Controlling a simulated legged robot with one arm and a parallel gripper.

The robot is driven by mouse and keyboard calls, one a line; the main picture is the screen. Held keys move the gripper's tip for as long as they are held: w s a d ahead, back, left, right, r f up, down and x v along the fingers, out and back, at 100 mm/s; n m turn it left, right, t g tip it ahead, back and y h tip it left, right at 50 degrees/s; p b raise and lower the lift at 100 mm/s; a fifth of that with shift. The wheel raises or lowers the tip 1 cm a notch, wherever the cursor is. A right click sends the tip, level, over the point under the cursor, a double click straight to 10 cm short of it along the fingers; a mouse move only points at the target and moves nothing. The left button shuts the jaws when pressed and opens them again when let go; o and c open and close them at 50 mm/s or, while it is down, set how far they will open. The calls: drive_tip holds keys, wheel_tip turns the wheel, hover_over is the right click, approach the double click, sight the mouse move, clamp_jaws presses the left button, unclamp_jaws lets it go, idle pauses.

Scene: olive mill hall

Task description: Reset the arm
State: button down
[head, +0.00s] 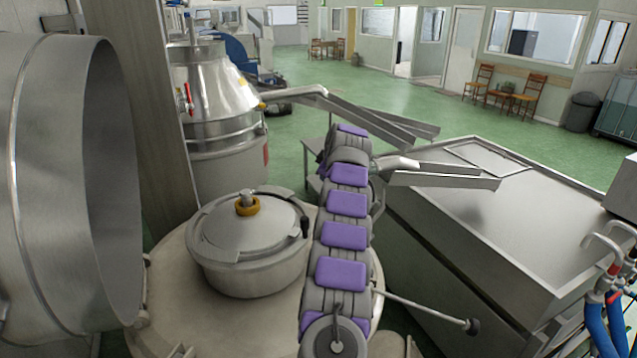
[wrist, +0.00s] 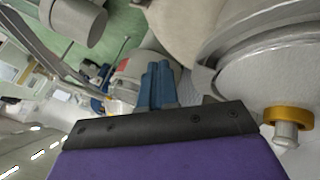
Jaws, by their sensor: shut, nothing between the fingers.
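My gripper (wrist: 158,72) shows in the wrist view as two blue fingers side by side, shut with nothing between them. Its dark bracket and a purple pad fill the bottom of that view. In the head view my arm, grey with purple pads, reaches away from the bottom centre. The gripper's fingers cannot be made out there. My arm passes just right of a lidded steel pot (head: 247,262) with a yellow-ringed knob. In the wrist view the knob (wrist: 288,130) is at the lower right, apart from the fingers.
A large steel drum (head: 60,190) stands close on the left. A conical steel vessel (head: 212,125) is behind the pot. Steel chutes (head: 440,178) and a wide steel tank (head: 470,215) lie to the right, with blue hoses (head: 597,330) at the edge. Open green floor (head: 390,105) lies beyond.

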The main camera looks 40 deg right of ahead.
drive_tip(key=shift+s+d+r, duration=0.1)
drive_tip(key=shift+r, duration=0.1)
idle(0.5)
